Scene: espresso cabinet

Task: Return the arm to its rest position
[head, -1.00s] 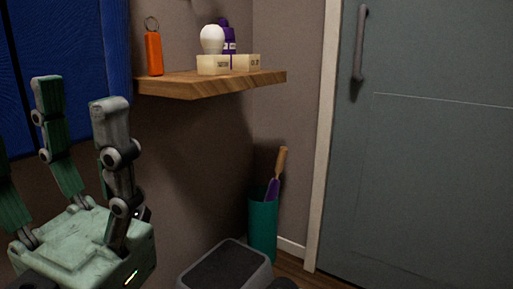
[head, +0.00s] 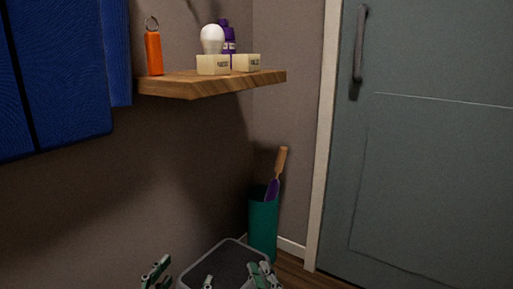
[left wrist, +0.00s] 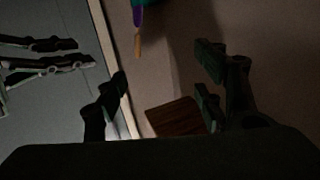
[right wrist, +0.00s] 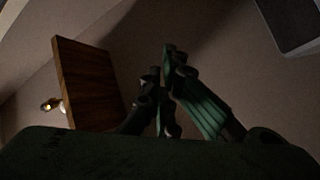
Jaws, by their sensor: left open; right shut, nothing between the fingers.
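My left gripper (head: 182,277) is low at the bottom edge of the head view, with only its fingertips showing. In the left wrist view its fingers (left wrist: 162,75) stand wide apart with nothing between them. My right gripper (head: 263,275) is also at the bottom edge, to the right of the left one and in front of the grey bin. In the right wrist view its fingers (right wrist: 165,75) are together and hold nothing. The fingers of my right gripper also show at the left of the left wrist view (left wrist: 45,55). Both arms are mostly out of the head view.
A wooden shelf (head: 210,86) carries an orange item (head: 154,53), a white bulb (head: 212,39), a purple bottle (head: 229,45) and two cream blocks. Below are a teal bin (head: 263,228) with a purple brush and a grey bin (head: 236,258). A grey door (head: 430,150) stands right.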

